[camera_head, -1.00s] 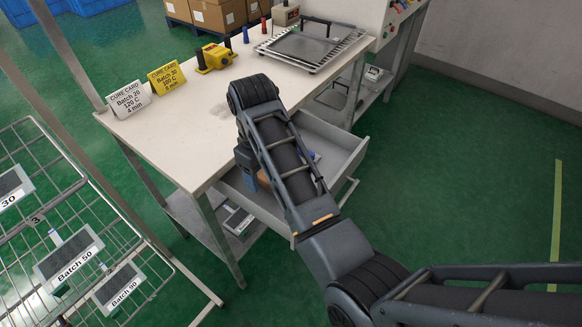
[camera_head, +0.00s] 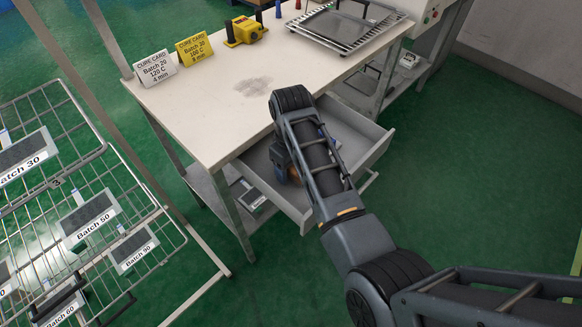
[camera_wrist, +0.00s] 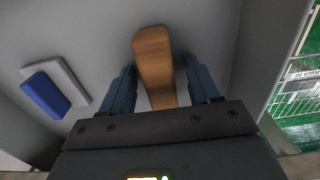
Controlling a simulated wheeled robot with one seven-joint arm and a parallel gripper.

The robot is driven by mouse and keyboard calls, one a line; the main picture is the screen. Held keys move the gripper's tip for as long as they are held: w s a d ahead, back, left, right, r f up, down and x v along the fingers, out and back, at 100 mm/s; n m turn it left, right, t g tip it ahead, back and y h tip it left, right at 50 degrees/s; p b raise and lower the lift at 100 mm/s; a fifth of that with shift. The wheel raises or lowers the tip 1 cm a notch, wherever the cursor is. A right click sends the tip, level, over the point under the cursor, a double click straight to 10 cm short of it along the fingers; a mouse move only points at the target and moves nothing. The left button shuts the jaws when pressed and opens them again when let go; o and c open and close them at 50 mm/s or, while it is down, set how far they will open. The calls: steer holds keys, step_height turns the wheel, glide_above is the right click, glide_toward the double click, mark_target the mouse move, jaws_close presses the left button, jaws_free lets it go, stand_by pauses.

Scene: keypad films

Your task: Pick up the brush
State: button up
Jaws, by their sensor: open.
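The brush shows in the wrist view as a flat brown wooden piece (camera_wrist: 154,66) lying in the open grey drawer (camera_wrist: 215,30). My gripper (camera_wrist: 162,82) is open, with one blue finger on each side of the wood and a gap to each. I cannot tell how far down the fingers reach. In the head view the drawer (camera_head: 372,150) is pulled out under the bench, and my arm reaches into it. A bit of the brown wood (camera_head: 293,172) shows beside the gripper; the rest is hidden by my arm.
A blue and white block (camera_wrist: 45,92) lies in the drawer, left in the wrist view. The bench top (camera_head: 215,115) holds cure cards (camera_head: 195,47), a yellow tool (camera_head: 245,32) and a framed tray (camera_head: 345,25). A wire rack (camera_head: 75,190) stands left. Green floor is free at right.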

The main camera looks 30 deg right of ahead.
steer(key=shift+c, duration=0.4)
jaws_close()
steer(key=shift+r, duration=0.1)
steer(key=shift+r, duration=0.55)
step_height(320, 180, up, 3)
steer(key=shift+f, duration=0.15)
steer(key=s+d+r+p, duration=0.2)
steer(key=s+d+r, duration=0.5)
steer(key=d, duration=0.1)
steer(key=shift+s+d, duration=0.3)
steer(key=shift+d, duration=0.1)
